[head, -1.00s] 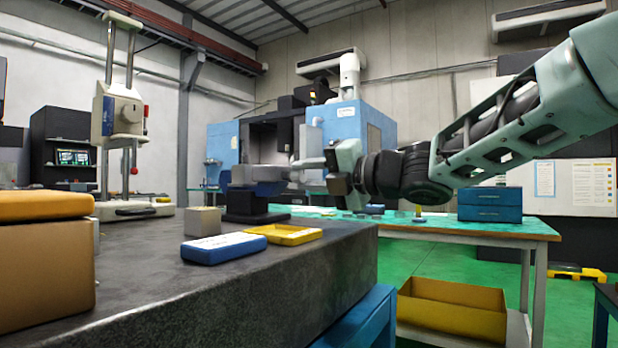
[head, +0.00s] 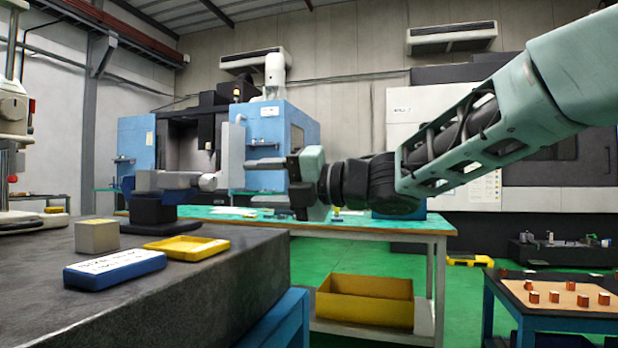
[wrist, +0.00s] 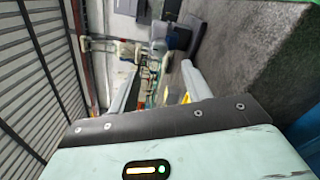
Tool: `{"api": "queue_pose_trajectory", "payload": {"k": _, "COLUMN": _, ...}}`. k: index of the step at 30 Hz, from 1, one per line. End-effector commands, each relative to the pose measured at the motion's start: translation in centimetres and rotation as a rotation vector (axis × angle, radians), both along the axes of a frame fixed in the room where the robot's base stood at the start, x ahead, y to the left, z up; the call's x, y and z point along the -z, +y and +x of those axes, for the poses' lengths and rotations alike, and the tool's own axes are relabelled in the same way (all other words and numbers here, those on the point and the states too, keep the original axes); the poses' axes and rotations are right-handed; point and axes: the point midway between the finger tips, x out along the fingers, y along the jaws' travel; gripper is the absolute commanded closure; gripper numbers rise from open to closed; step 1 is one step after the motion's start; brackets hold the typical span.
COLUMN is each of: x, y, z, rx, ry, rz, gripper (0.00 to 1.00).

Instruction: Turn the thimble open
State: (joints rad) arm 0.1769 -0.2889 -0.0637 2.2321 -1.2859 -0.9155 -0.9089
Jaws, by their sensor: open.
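In the head view a micrometer (head: 160,181) lies level in a black stand (head: 151,210) on the dark stone table. Its short grey cylindrical thimble (head: 207,182) points right. My gripper (head: 250,163) is to the right of the thimble and a little higher in the picture, with a visible gap between them. Nothing shows in its jaws. In the wrist view the two fingers of my gripper (wrist: 160,68) stand apart. A dark blue-grey shape beyond them, near the top, may be the micrometer and stand; the thimble cannot be made out there.
On the stone table (head: 220,290) are a grey block (head: 97,236), a blue case (head: 115,268) and a yellow tray (head: 187,247). A green-topped bench (head: 380,224) stands behind, with a yellow bin (head: 365,300) below.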

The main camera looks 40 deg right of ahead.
Motion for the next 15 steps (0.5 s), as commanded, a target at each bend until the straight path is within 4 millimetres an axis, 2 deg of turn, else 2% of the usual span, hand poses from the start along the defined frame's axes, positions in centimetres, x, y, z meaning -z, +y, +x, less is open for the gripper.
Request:
{"api": "queue_pose_trajectory", "payload": {"k": 2, "x": -0.7, "y": -0.6, "z": -0.7, "rx": 0.002, "ry": 0.005, "rz": 0.000, "gripper": 0.51}}
{"api": "queue_pose_trajectory", "payload": {"k": 15, "x": -0.6, "y": -3.5, "z": -4.7, "rx": 0.003, "ry": 0.003, "rz": 0.001, "gripper": 0.51}}
